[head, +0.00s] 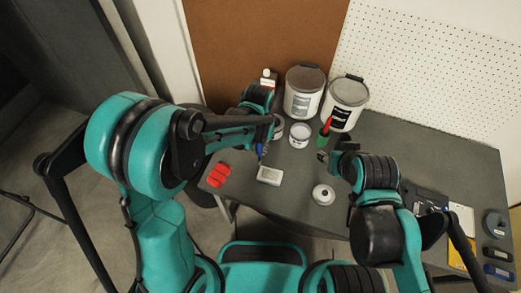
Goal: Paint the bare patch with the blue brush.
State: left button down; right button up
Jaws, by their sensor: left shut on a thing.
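My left gripper (263,139) is shut on the blue brush (260,150). The brush points down, close above the far left end of a small pale block (270,175) on the dark table. I cannot tell if the brush touches the block. I cannot make out a bare patch for certain at this size. My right gripper (325,156) is over the table, in front of a red and green tool (325,130). Its fingers are too small and dark to tell whether they are open.
Two large white buckets (303,92) (345,100) stand at the back of the table (445,155). A small white pot (300,135) is in front of them. A red object (219,174) lies left, a white roll (323,195) front centre. Several tools lie at the right.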

pick_arm(q)
jog(key=shift+r+p, duration=0.65)
jog(key=shift+r, duration=0.6)
jog(key=shift+f, duration=0.1)
